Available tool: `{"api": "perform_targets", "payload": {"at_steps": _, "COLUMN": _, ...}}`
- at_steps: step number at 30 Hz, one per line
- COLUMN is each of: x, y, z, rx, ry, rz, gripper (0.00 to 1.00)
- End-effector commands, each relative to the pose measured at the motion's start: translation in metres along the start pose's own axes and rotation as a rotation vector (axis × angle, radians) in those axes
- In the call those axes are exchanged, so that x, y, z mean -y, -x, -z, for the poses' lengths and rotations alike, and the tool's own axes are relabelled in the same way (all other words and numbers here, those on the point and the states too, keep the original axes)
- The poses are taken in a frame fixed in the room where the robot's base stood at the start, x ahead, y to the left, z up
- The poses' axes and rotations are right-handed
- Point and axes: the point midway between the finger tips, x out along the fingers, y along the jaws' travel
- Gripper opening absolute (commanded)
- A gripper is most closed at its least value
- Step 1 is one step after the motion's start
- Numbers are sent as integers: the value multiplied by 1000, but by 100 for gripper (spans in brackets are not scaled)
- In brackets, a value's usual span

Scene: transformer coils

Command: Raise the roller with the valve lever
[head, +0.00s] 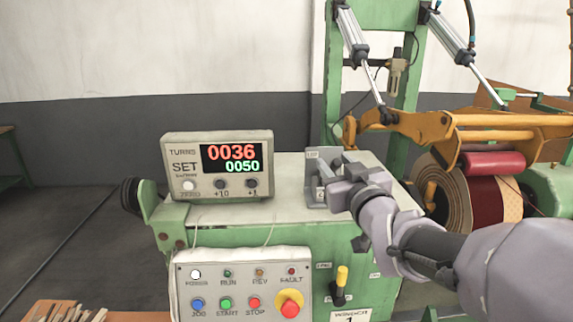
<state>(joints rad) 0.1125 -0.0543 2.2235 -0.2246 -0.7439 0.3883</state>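My gripper (340,179) reaches in from the right over the grey top of the green machine. Its fingers are at a small grey upright valve plate (313,166) with a label at its top. The valve lever cannot be made out apart from the gripper, and I cannot tell whether the fingers are closed on it. The red roller (493,162) hangs on an orange swing arm (480,128) at the right. It sits at the top of a large wound coil (487,198); whether they touch is unclear.
A counter box (218,170) reading 0036 over 0050 stands left of my gripper. A button panel (243,287) and a yellow-handled lever (341,277) are on the machine's front. Pneumatic cylinders (352,32) hang from the green frame above.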

Motion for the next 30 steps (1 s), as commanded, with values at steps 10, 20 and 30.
{"api": "perform_targets", "payload": {"at_steps": 10, "x": 0, "y": -3, "z": 1, "rx": -1, "ry": 0, "rz": 0, "gripper": 30}}
{"api": "perform_targets", "payload": {"at_steps": 20, "x": 0, "y": -2, "z": 0, "rx": -1, "ry": 0, "rz": 0, "gripper": 0}}
{"api": "perform_targets", "payload": {"at_steps": 30, "x": 0, "y": -2, "z": 0, "rx": 0, "ry": 0, "rz": 0, "gripper": 0}}
